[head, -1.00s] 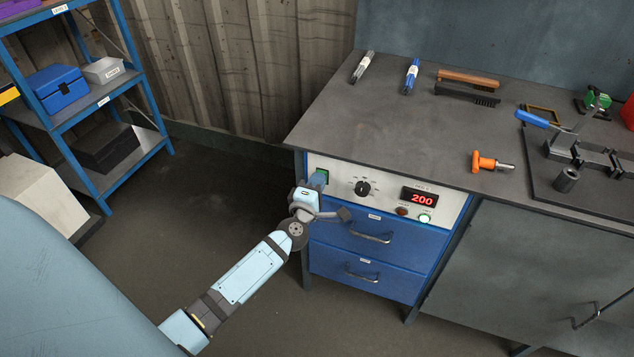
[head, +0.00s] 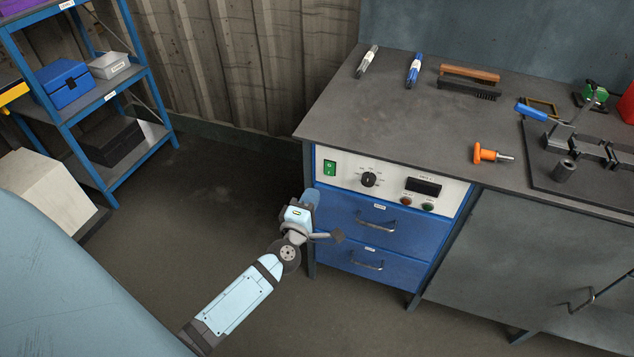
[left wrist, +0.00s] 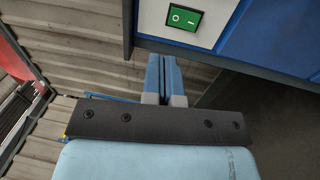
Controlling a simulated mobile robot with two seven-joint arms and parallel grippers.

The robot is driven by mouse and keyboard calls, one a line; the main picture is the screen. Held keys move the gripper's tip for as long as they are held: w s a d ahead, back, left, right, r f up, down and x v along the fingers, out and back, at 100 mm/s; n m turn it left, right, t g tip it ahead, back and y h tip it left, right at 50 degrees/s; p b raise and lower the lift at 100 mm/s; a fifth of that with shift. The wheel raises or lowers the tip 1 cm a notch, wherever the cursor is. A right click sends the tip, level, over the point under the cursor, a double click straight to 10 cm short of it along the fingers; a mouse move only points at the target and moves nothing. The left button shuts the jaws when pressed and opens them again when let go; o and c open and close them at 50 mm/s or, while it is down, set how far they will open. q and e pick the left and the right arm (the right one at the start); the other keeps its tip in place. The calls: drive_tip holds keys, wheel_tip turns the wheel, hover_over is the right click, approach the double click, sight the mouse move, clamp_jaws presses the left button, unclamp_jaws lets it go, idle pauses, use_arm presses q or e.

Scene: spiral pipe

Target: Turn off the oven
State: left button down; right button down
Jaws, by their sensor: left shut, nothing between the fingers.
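The oven's white control panel (head: 350,183) is set under the bench top, above blue drawers. The green rocker switch (head: 330,168) is at the panel's left end; it also shows in the left wrist view (left wrist: 184,17), marked O and I. The black dial (head: 369,179) is right of it. The digital display (head: 423,186) is dark, and the red and green lamps below it look unlit. My left gripper (head: 311,196) is shut and empty, below the switch and apart from it. Its blue fingers (left wrist: 163,78) show in the left wrist view. My right gripper is not in view.
The bench top (head: 400,120) holds two marker-like sticks, brushes, an orange-handled tool (head: 490,154) and a clamp fixture. Blue shelving (head: 90,105) with boxes stands at the left. The floor between shelf and bench is clear.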

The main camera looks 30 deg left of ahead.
use_arm(q)
drive_tip(key=s, duration=0.3)
drive_tip(key=shift+d+r, duration=0.25)
drive_tip(key=shift+d, duration=0.1)
